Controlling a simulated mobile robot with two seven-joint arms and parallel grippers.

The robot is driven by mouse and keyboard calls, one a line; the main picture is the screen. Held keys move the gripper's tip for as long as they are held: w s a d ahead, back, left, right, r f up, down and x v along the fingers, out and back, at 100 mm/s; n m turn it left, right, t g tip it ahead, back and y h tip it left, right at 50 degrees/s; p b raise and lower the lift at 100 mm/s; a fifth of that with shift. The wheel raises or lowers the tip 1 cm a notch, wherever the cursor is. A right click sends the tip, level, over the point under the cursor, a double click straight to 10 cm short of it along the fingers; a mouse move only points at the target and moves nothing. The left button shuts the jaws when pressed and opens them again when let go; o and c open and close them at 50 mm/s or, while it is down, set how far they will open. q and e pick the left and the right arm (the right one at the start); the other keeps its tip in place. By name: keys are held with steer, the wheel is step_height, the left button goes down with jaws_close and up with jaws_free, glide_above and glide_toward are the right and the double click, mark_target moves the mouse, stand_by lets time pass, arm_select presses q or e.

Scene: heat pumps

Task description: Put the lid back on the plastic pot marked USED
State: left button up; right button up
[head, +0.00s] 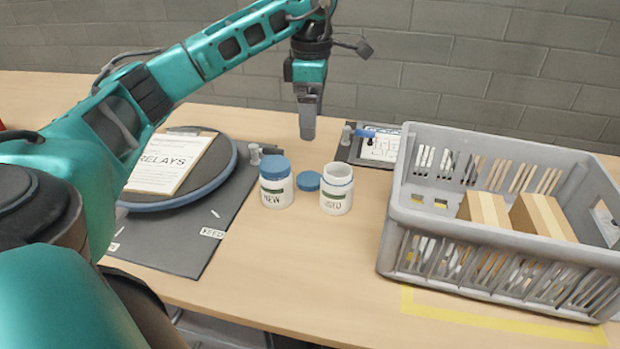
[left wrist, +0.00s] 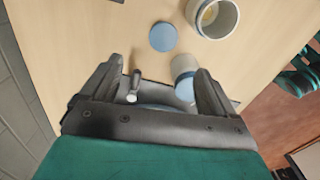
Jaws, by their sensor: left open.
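The white pot marked USED (head: 336,195) stands upright and open on the table. It also shows in the left wrist view (left wrist: 217,18), where I see into its mouth. A blue lid (head: 308,181) lies flat on the table just left of it; it also shows in the left wrist view (left wrist: 163,37). A white pot marked NEW (head: 276,191) stands to the left with its blue lid on. My left gripper (head: 307,132) points down above the table behind the pots, apart from them. In the left wrist view its fingers (left wrist: 157,77) are spread and empty. My right gripper does not show.
A grey crate (head: 490,262) with cardboard boxes stands at the right. A round blue-edged turntable (head: 229,170) with a RELAYS sheet (head: 168,163) sits on a dark board at the left. A clipboard (head: 381,146) lies behind the pots. Bare table (head: 300,255) is in front.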

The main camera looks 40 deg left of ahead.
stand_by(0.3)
arm_select(q)
steer(key=b, duration=0.2)
glide_above(309, 178)
steer(key=f, duration=0.7)
steer(key=shift+w+f, duration=0.3)
steer(key=shift+f, duration=0.05)
steer(key=f, duration=0.4)
steer(key=shift+s+b, duration=0.35)
steer(key=shift+b, duration=0.05)
steer(key=shift+f, duration=0.6)
